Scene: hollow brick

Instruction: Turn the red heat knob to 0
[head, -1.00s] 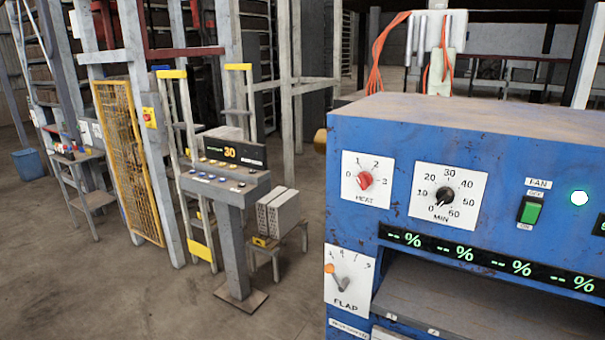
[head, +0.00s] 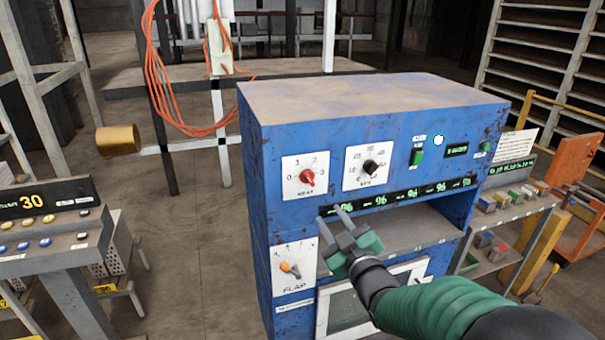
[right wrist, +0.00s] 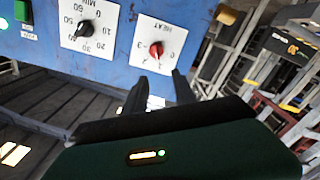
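The red heat knob (head: 307,177) sits on a white HEAT dial plate (head: 291,188) at the upper left of the blue machine's front. The plate is marked 0 at left to 3 at right; the knob's exact setting is too small to tell. My right gripper (head: 334,217) is open and empty, below and slightly right of the knob, apart from it. In the right wrist view the knob (right wrist: 156,50) appears upside down, just beyond and between the two spread fingers (right wrist: 158,88). My left gripper is out of view.
The black minute knob (head: 370,166) is right of the heat dial. The flap lever (head: 290,269) is below it. A dark shelf opening with a percent display (head: 400,197) lies behind my right arm. A control stand (head: 50,238) is at left.

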